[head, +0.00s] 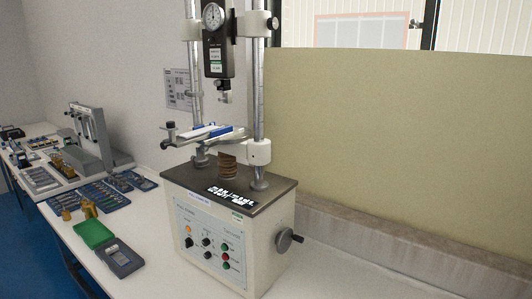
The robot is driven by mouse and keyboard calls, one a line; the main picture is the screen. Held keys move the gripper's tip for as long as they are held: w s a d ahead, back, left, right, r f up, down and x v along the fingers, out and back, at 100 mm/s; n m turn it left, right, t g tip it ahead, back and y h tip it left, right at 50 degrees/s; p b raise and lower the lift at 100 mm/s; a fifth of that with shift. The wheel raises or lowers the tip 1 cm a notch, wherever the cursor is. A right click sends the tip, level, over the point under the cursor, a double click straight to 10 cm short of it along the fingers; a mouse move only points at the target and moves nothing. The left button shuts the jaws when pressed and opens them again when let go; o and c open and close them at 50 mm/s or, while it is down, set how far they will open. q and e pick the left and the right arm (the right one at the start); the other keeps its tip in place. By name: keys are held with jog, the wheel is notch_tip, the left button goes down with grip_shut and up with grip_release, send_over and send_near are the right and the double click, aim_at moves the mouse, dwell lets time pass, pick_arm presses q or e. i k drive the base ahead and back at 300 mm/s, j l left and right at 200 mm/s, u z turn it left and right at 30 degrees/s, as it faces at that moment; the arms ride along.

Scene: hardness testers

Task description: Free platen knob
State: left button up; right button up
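A hardness tester (235,235) stands on the white bench, with two upright steel columns. A platen (210,133) with a white and blue top is held between the columns. A black handwheel (285,240) is on the right side of the base. Neither of my grippers shows in the head view.
A dial gauge head (213,40) hangs above the platen. A stack of brown discs (227,167) stands on the base top. An open green case (95,235) and trays of small parts (95,195) lie to the left. A beige panel (400,145) stands behind on the right.

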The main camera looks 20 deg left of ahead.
aim_at(204, 149)
jog(key=i+j+z, duration=0.1)
jog(key=j+z, duration=0.85)
jog(key=j, duration=0.2)
jog(key=k+j+z, duration=0.1)
jog(key=j+z, duration=0.4)
jog(key=k+j+z, duration=0.1)
jog(key=j, duration=0.3)
jog(key=k+j+z, duration=0.1)
jog(key=j, duration=0.3)
jog(key=k+j, duration=0.2)
jog(key=j, duration=0.2)
jog(key=k+j+z, duration=0.15)
jog(key=j, duration=0.25)
jog(key=k+j+z, duration=0.1)
jog(key=j, duration=0.25)
jog(key=k+j, duration=0.2)
jog(key=j, duration=0.2)
jog(key=k+j, duration=0.15)
jog(key=j, duration=0.25)
jog(key=k+j, duration=0.2)
jog(key=j, duration=0.2)
jog(key=k+j, duration=0.2)
jog(key=j, duration=0.2)
